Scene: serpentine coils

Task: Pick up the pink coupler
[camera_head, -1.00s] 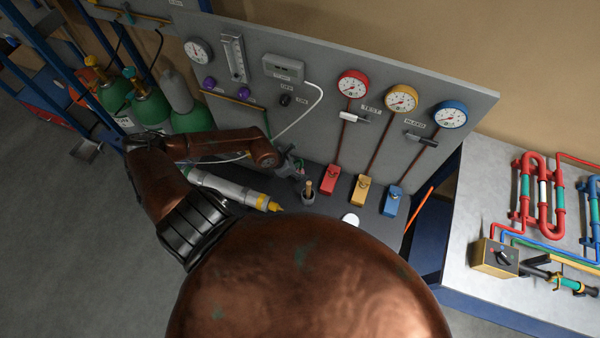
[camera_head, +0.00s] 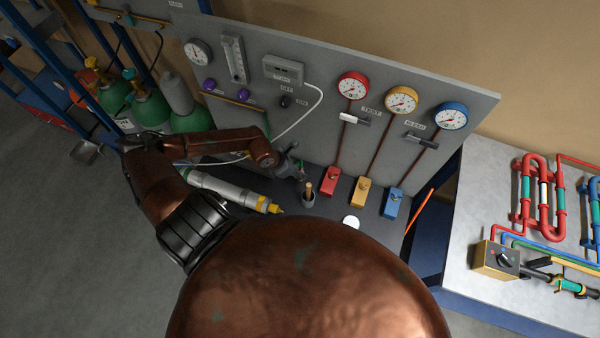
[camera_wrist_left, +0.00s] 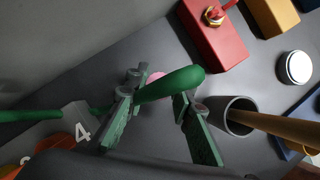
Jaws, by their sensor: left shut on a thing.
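The pink coupler (camera_wrist_left: 155,77) shows only as a small pink patch between my left fingertips in the left wrist view. A thick green rounded bar (camera_wrist_left: 175,84) crosses in front and hides most of it. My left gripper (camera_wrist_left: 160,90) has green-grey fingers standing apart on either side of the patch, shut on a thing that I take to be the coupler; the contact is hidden. In the head view my left gripper (camera_head: 292,165) is small, low in front of the grey panel, just behind the dark cup (camera_head: 308,197). My right gripper is not in view.
The cup (camera_wrist_left: 235,115) with a brown handle stands close right of my left gripper. Red (camera_head: 331,180), yellow (camera_head: 360,191) and blue (camera_head: 392,202) blocks stand along the panel (camera_head: 300,135). A grey cylinder (camera_head: 225,190) lies near my left arm. A white disc (camera_wrist_left: 294,67) is on the bench.

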